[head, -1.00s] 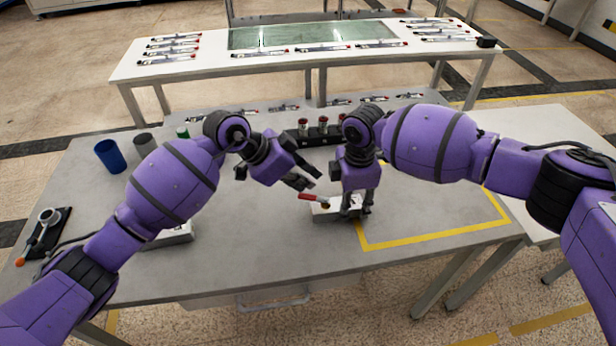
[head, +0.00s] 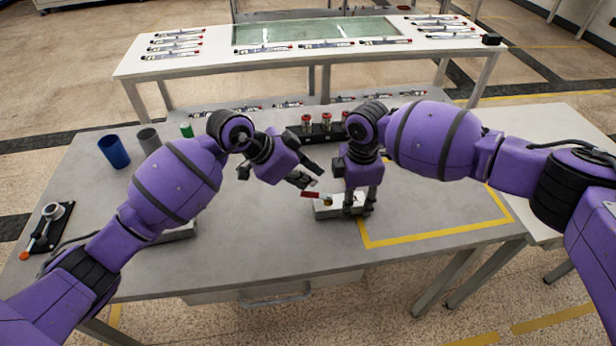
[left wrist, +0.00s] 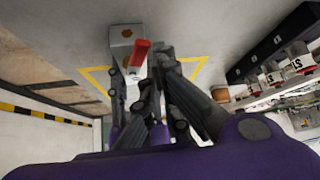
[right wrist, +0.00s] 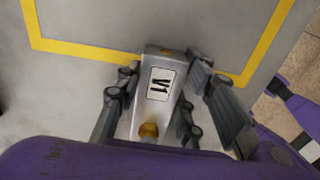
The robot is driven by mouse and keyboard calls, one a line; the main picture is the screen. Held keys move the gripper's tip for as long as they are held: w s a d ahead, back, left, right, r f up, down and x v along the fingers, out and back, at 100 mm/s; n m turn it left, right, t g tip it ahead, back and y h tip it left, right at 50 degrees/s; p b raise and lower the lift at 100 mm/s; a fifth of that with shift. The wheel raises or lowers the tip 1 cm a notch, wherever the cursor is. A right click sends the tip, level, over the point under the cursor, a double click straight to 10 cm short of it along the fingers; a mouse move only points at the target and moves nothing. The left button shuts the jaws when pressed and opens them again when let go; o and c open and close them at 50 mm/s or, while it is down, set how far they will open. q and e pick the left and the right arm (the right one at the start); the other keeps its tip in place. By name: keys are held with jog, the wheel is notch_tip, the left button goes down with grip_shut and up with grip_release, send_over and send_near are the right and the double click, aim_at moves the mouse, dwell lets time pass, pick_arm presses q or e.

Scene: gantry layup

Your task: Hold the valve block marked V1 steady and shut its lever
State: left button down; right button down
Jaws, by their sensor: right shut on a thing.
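The V1 valve block (right wrist: 158,110) is pale metal with a V1 label and brass ends. It sits on the grey table; it also shows in the head view (head: 325,211). My right gripper (head: 361,205) points down and is shut on the block's sides. The red lever (head: 310,194) sticks out to the left of the block in the head view; it also shows in the left wrist view (left wrist: 139,52). My left gripper (head: 309,175) looks open, with its fingers just above and beside the lever. Contact with the lever cannot be made out.
Yellow tape (head: 440,236) marks an area right of the block. A dark rack (head: 325,132) with red-topped parts stands behind. A blue cup (head: 113,151), a grey cup (head: 149,139) and a green-topped item (head: 186,130) stand back left. Another pale block (head: 178,234) lies partly under my left arm.

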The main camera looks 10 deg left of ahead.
pick_arm(q)
jog(key=shift+a, duration=0.1)
dwell(0.6)
jog(key=shift+w+a, duration=0.1)
jog(key=shift+a, duration=0.65)
jog(key=s+r, duration=0.6)
jog(key=r, duration=0.1)
jog(key=shift+r, duration=0.4)
jog(key=shift+s+d, duration=0.1)
